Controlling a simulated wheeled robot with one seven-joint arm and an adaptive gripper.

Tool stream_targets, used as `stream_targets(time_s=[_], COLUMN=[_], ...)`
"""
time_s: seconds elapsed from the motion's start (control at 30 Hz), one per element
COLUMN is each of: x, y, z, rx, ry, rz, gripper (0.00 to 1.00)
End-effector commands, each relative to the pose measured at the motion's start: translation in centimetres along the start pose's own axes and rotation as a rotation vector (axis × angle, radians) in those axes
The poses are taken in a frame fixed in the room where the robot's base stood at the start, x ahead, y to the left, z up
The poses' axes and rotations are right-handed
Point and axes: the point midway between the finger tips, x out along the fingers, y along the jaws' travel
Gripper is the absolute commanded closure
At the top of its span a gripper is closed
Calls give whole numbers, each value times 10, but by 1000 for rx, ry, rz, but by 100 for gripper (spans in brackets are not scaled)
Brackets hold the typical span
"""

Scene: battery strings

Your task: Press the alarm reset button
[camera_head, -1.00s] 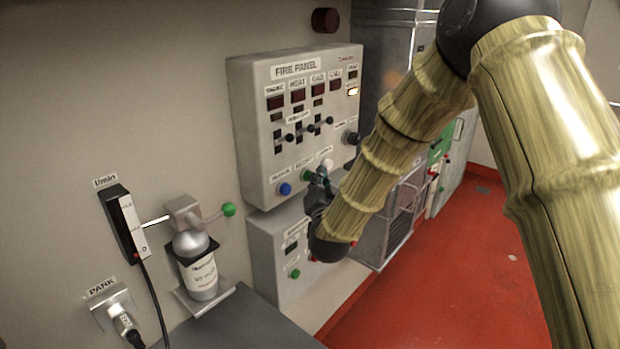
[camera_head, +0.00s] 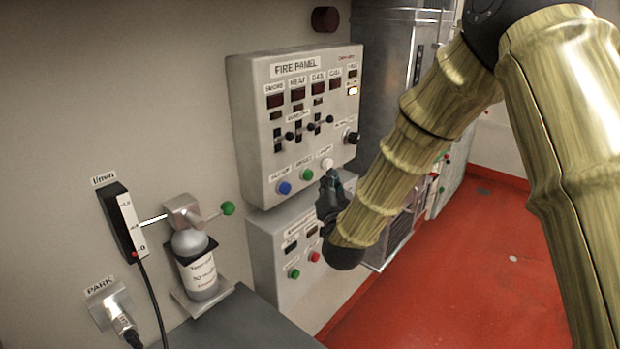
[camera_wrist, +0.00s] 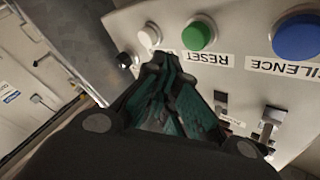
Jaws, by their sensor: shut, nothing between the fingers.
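The fire panel (camera_head: 243,120) is a light box on the wall with a row of buttons low on its face. The green button (camera_head: 307,174) sits between a blue button (camera_head: 284,188) and a white button (camera_head: 327,163). In the wrist view the green button (camera_wrist: 198,35) has a RESET label, and the blue one (camera_wrist: 297,37) a label ending in "ILENCE". My gripper (camera_head: 332,176) is shut and empty, just below the white button and right of the green one. In the wrist view its fingertips (camera_wrist: 160,62) point between the white (camera_wrist: 149,36) and green buttons; contact cannot be told.
Small toggles (camera_head: 311,127) and a dark knob (camera_head: 351,137) stick out of the panel. A lower box (camera_head: 265,262) has a green and a red button. A bottle (camera_head: 199,272) and a green-ended lever (camera_head: 227,208) are at left. Red floor lies open at right.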

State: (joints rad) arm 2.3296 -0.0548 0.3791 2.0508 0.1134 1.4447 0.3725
Motion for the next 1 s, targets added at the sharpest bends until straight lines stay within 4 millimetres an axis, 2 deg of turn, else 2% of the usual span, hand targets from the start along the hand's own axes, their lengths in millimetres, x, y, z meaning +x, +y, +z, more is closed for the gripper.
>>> stream_targets(time_s=[0.4,1.0], x=[-20,-22], y=[15,16], z=[-14,-15], rx=[0,0], ry=[0,-1], rz=[0,0], gripper=[100,100])
